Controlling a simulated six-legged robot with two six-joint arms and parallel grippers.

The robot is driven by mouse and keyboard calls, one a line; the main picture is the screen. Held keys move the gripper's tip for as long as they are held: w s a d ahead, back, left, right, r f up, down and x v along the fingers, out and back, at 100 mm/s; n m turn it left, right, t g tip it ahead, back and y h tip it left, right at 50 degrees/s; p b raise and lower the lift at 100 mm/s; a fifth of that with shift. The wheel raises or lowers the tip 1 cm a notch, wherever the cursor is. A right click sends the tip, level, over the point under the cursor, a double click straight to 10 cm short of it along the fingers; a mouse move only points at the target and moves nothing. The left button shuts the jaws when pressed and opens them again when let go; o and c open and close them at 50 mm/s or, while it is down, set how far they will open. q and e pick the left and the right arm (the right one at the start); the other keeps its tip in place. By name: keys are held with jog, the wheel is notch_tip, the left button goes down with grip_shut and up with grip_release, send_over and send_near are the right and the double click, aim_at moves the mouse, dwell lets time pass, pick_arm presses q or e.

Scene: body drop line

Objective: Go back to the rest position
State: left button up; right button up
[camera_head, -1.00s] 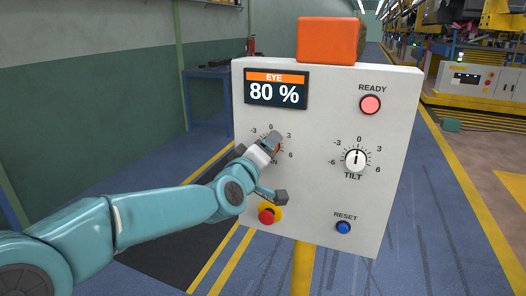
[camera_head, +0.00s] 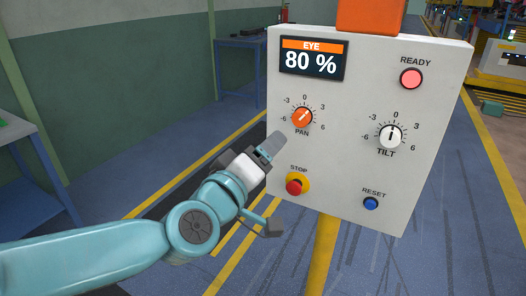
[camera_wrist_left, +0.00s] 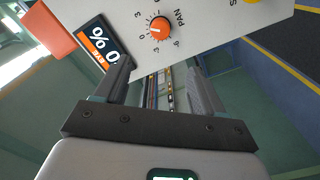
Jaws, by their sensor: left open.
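A white control panel (camera_head: 345,150) on a yellow post carries an orange PAN knob (camera_head: 302,117) and a white TILT knob (camera_head: 390,136). Its display (camera_head: 313,60) reads EYE 80 %. My left gripper (camera_head: 270,148) is below and left of the PAN knob, in front of the panel's left edge. It is open and empty, apart from the knob. In the left wrist view its two fingers (camera_wrist_left: 158,85) stand apart with nothing between them, and the PAN knob (camera_wrist_left: 160,28) shows beyond them. My right gripper is not in view.
The panel also has a pink READY lamp (camera_head: 411,78), a red STOP button (camera_head: 294,187) on yellow and a blue RESET button (camera_head: 371,203). An orange box (camera_head: 375,15) tops it. A blue table (camera_head: 255,42) stands behind, against the green wall.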

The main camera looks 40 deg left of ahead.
pick_arm(q)
jog(key=shift+a, duration=0.1)
dwell(0.4)
jog(key=w+d+f+m+g+h+p, duration=0.1)
jog(key=w+d+f+g, duration=0.15)
jog(key=f, duration=0.75)
jog(key=w+d+f+m+g+h+p, duration=0.1)
jog(key=d+f+m+g+h, duration=0.15)
jog(key=f, duration=0.75)
jog(key=w+d+f+m+g+h, duration=0.1)
jog(key=w+d+f+g, duration=0.15)
jog(key=f, duration=0.85)
jog(key=s+d+f+m+g+h, duration=0.2)
jog(key=s+d+f, duration=0.4)
jog(key=s+f, duration=0.3)
jog(key=s+d+f+m+g+h+p, duration=0.1)
jog(key=s+d+f+m+g, duration=0.4)
jog(key=s+f, duration=0.5)
jog(key=shift+d+f+g+h, duration=0.45)
jog(key=shift+d+f+g, duration=0.35)
jog(key=shift+g, duration=0.45)
